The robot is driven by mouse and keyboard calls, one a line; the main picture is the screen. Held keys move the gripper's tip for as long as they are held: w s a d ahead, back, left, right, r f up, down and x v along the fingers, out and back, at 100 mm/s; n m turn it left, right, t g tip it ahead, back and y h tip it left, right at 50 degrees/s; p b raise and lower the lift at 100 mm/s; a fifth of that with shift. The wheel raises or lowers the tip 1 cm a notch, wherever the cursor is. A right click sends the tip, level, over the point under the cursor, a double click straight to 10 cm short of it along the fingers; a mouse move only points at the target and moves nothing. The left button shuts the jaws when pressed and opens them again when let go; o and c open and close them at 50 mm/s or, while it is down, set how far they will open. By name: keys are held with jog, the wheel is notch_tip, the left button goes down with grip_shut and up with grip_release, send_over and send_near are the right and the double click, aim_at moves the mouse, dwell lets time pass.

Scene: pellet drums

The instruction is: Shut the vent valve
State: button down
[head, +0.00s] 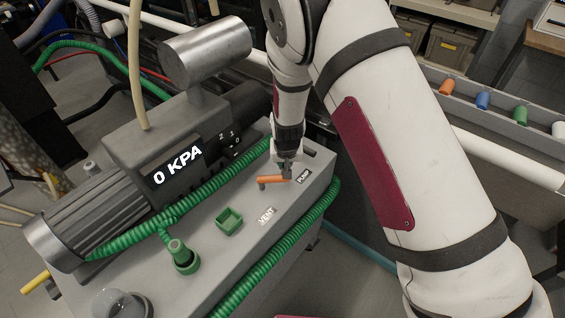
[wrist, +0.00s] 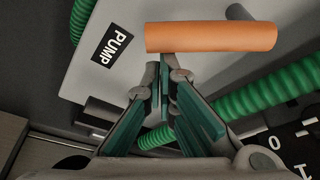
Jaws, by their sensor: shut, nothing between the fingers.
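The VENT label (head: 267,215) is on the top of the grey pump housing in the head view. A square green part (head: 229,220) sits left of that label, and a round green fitting (head: 183,258) stands further to the front left. I cannot tell for sure which is the vent valve. An orange lever handle (head: 272,179) lies by the PUMP label (head: 303,175); the wrist view shows the lever (wrist: 210,37) just ahead of the fingertips. My gripper (head: 284,168) is shut and empty at the lever (wrist: 164,75); whether they touch is unclear. The VENT label is outside the wrist view.
A display (head: 178,166) reads 0 KPA on the pump. Green coiled hoses (head: 280,250) run along the housing's sides. A clear dome (head: 120,303) is at the front left. A ledge at right holds coloured cups (head: 482,100).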

jog(key=s+m, duration=0.1)
jog(key=s+m+h+p, duration=0.1)
jog(key=shift+s+d+m, duration=0.15)
jog(key=shift+d+m, duration=0.15)
jog(key=shift+m, duration=0.1)
jog(key=s+m, duration=0.1)
jog(key=s+m+h+p, duration=0.1)
jog(key=m, duration=0.1)
jog(key=shift+d+p, duration=0.15)
jog(key=shift+p, duration=0.15)
jog(key=shift+s+m, duration=0.4)
jog(key=shift+m, duration=0.2)
jog(key=shift+s+p, duration=0.3)
jog(key=shift+s, duration=0.1)
jog(key=w, duration=0.1)
jog(key=w+d+b, duration=0.1)
jog(key=w+d+f+b, duration=0.1)
jog(key=w, duration=0.1)
jog(key=v, duration=1)
jog(key=shift+a+r, duration=0.15)
jog(key=shift+r, duration=0.05)
